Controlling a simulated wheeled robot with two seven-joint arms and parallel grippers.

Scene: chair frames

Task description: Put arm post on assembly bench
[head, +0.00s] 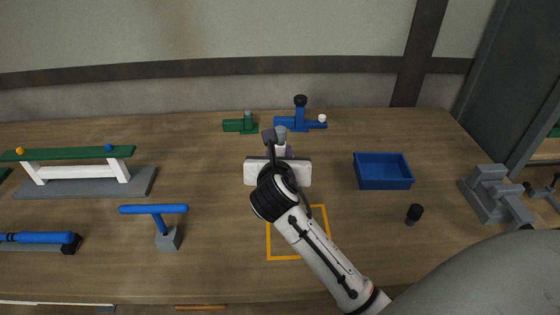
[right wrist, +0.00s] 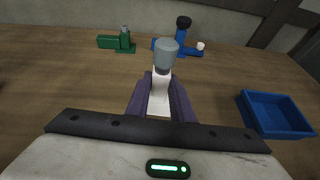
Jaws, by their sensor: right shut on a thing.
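The arm post (head: 281,144) appears as a white upright piece with a rounded grey top. It also shows in the right wrist view (right wrist: 165,60), between the purple fingers of my right gripper (right wrist: 163,95). That gripper (head: 286,155) is shut on it, near the middle of the wooden assembly bench (head: 200,265). The white gripper body hides the lower part of the post in the head view, so I cannot tell whether it touches the bench. My left gripper is not in view.
Green (head: 239,125) and blue (head: 299,121) fixtures stand behind the post. A blue bin (head: 384,171) stands to the right, beyond it a grey vise (head: 489,194). An orange outlined square (head: 285,257) lies in front. A blue T-shaped piece (head: 154,209) stands left.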

